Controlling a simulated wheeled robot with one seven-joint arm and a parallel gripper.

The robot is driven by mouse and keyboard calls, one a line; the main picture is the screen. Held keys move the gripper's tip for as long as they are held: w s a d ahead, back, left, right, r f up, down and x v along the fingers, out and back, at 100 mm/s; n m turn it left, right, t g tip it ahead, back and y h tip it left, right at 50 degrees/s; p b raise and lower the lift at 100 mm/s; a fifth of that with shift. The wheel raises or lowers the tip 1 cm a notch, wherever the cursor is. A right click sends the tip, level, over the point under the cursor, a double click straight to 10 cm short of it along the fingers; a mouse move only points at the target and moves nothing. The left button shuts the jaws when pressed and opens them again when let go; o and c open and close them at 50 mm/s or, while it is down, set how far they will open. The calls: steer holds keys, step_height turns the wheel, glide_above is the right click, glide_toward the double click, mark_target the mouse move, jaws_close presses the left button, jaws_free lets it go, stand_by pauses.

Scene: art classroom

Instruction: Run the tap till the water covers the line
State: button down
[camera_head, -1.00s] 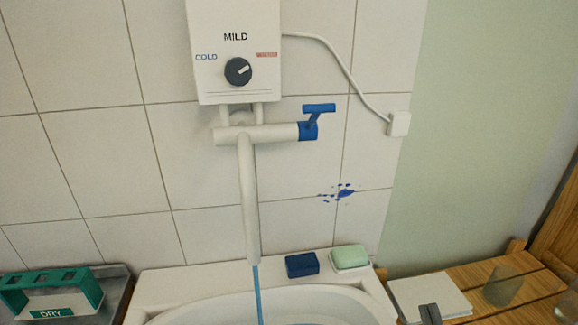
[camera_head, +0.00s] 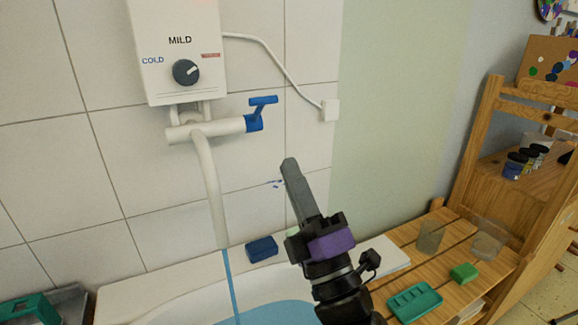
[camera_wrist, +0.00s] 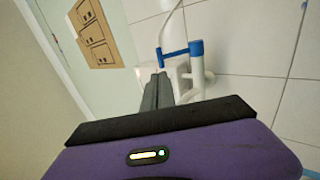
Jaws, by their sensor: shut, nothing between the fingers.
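The white tap pipe (camera_head: 207,180) hangs under the water heater (camera_head: 178,60). Its blue lever (camera_head: 262,106) is at the right end, and it also shows in the wrist view (camera_wrist: 182,50). A blue stream (camera_head: 231,285) runs from the spout into the white basin (camera_head: 165,310). Blue water (camera_head: 275,314) shows in the basin at the bottom edge of the head view. No line is visible; much of the basin is out of frame or behind my arm. My gripper (camera_head: 290,165) is shut and empty, pointing up, below and right of the lever and apart from it.
A dark blue block (camera_head: 262,249) sits on the basin's back rim. A slatted wooden shelf (camera_head: 455,295) at right holds a glass (camera_head: 430,237), a green dish (camera_head: 414,300) and a green block (camera_head: 464,272). A cord (camera_head: 275,65) runs to a wall socket (camera_head: 330,110).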

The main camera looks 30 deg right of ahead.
steer(key=p, duration=0.3)
glide_toward(265, 103)
steer(key=x, duration=0.5)
steer(key=shift+w+r, duration=0.15)
steer(key=shift+w+r+p, duration=0.3)
steer(key=shift+w, duration=0.35)
steer(key=shift+r+p, duration=0.2)
steer(key=shift+p, duration=0.15)
